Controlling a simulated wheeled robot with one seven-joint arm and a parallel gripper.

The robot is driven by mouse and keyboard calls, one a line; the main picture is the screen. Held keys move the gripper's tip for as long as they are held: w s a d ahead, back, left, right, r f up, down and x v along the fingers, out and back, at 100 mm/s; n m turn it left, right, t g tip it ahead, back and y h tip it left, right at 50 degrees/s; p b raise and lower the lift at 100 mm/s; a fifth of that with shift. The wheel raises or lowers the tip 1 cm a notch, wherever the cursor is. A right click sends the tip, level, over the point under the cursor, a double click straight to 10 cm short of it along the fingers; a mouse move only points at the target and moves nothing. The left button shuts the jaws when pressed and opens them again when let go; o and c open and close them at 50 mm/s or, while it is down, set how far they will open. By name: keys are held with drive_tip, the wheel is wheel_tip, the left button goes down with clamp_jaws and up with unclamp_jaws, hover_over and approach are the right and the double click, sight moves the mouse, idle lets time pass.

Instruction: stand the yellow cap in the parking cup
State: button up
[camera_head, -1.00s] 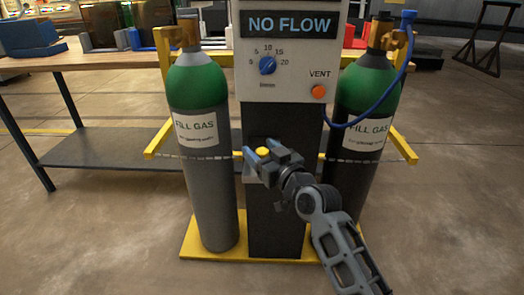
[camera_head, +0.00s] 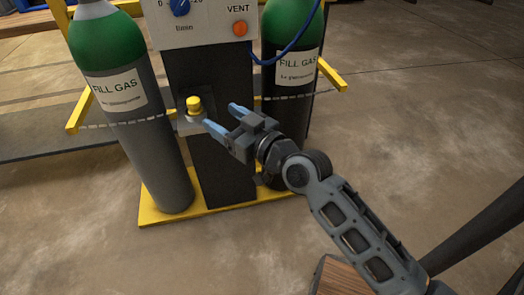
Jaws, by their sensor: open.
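The yellow cap (camera_head: 194,105) is upright at a small grey bracket on the front of the dark column, between the two cylinders. The bracket, which looks like the parking cup (camera_head: 188,126), is partly seen under the cap; how deep the cap sits in it is too small to tell. My gripper (camera_head: 220,115) is open and empty, with its two blue fingers spread, just right of the cap and apart from it. The fingers point toward the column and the cap is not between them.
Two green-topped gas cylinders, left (camera_head: 118,100) and right (camera_head: 288,75), flank the column (camera_head: 212,75) on a yellow base (camera_head: 225,200). A panel with a blue knob (camera_head: 180,6) and orange vent button (camera_head: 240,28) is above. A blue hose (camera_head: 285,50) hangs at right. The floor in front is clear.

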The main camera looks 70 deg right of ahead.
drive_tip(key=s+a+f+n+g+y, duration=0.15)
drive_tip(key=s+a+f, duration=0.35)
drive_tip(key=s+a, duration=0.55)
drive_tip(key=s+a+r+n+y, duration=0.1)
drive_tip(key=s+a+y, duration=0.1)
drive_tip(key=s+a, duration=0.2)
drive_tip(key=s+a+r+n+y, duration=0.1)
drive_tip(key=s+a, duration=0.3)
drive_tip(key=s, duration=0.7)
drive_tip(key=shift+s+a+r+g+y, duration=0.3)
drive_tip(key=shift+g+y, duration=0.15)
drive_tip(key=shift+y, duration=0.1)
wheel_tip(320, 180, up, 15)
drive_tip(key=p, duration=1.5)
drive_tip(key=shift+r, duration=0.15)
